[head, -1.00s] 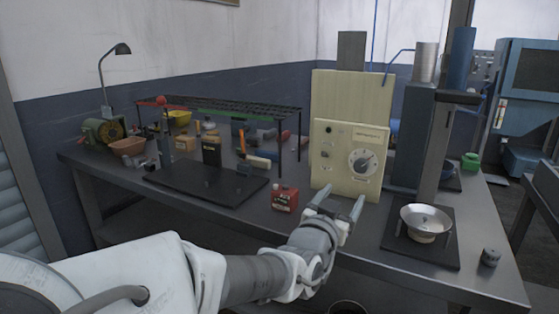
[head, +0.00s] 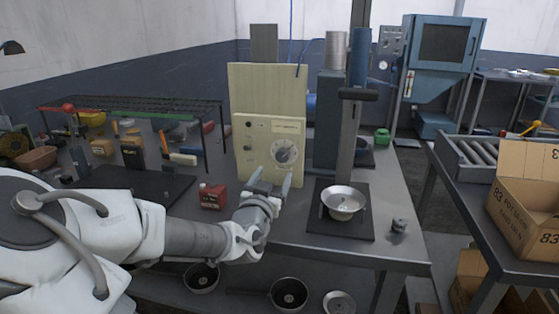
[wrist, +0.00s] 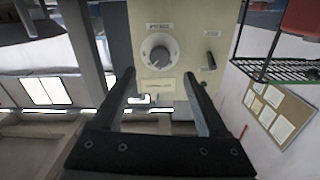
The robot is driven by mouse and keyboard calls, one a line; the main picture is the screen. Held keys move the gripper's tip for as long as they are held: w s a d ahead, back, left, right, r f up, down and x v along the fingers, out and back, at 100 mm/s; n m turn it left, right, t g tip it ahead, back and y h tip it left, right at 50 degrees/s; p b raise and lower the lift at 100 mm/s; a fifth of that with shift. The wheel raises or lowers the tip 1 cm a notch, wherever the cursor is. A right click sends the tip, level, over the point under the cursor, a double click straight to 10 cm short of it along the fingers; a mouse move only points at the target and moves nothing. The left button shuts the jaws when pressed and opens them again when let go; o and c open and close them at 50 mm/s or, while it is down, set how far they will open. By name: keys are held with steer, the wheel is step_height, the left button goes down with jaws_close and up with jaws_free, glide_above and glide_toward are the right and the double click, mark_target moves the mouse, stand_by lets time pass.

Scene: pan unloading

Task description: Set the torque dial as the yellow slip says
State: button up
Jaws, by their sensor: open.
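The torque dial (head: 285,152) is a round knob with a pale ring on the front of a cream control box (head: 257,165). My gripper (head: 272,178) is open and empty, just below and in front of the dial. In the wrist view my gripper (wrist: 159,76) has its fingers spread wide, apart from the knob. I cannot make out a yellow slip in either view.
A metal bowl (head: 343,200) sits on a stand at the right, beside a small grey weight (head: 399,225). A wire rack (head: 140,104) and clutter fill the left. A cardboard box (head: 525,200) is far right.

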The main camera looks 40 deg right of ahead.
mark_target(281, 159)
steer(key=b+x, duration=0.1)
steer(key=x, duration=0.7)
steer(key=shift+w+d+b, duration=0.25)
steer(key=shift+d+b, duration=0.05)
steer(key=shift+b, duration=0.1)
jaws_close()
